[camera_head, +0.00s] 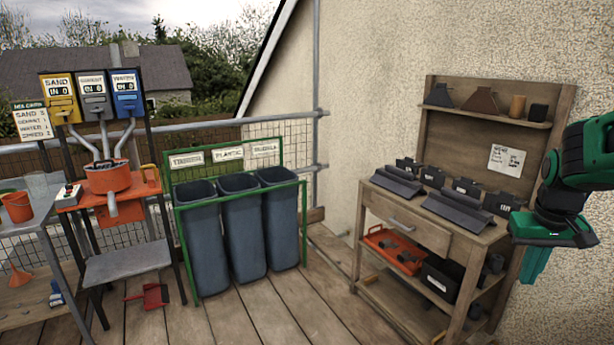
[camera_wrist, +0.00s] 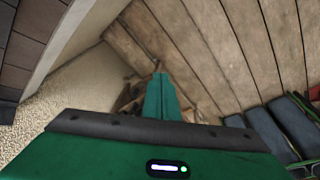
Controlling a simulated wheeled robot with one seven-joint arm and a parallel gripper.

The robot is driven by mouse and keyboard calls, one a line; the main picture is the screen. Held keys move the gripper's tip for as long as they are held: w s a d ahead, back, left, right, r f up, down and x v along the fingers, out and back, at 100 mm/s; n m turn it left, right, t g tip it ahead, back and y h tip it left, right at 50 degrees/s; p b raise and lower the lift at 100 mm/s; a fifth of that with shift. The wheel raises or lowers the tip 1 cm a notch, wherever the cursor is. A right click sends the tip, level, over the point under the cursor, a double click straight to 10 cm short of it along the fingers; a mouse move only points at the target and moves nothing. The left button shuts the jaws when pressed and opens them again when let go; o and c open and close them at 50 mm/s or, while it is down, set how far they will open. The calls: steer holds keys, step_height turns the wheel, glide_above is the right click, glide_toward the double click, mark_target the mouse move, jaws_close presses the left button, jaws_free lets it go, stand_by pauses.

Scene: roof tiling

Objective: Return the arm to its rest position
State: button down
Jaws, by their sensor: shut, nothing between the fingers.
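My gripper (camera_head: 537,262) is at the right edge of the head view, its green fingers pointing down. It hangs in front of the right side of the wooden workbench (camera_head: 424,226) and the wall. In the wrist view, the two green fingers of my gripper (camera_wrist: 160,82) lie side by side, shut and empty. Plank flooring lies beyond them. Most of my arm is outside the head view, at the right.
Dark tiles (camera_head: 457,207) lie on the workbench top, with an orange tray (camera_head: 393,250) below. Three bins (camera_head: 240,235) stand in a green frame at centre. A mixing stand (camera_head: 112,205) is at the left. The plank floor (camera_head: 262,315) between is mostly clear.

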steer(key=s+a+f+m+g+y, duration=0.1)
steer(key=s+a, duration=0.2)
steer(key=s, duration=0.8)
steer(key=s+a+f+m, duration=0.1)
steer(key=s+a, duration=0.3)
steer(key=s, duration=0.7)
steer(key=shift+s+m+g+y, duration=0.2)
steer(key=shift+m+g+y, duration=0.2)
steer(key=shift+m, duration=0.1)
steer(key=shift+f, duration=0.1)
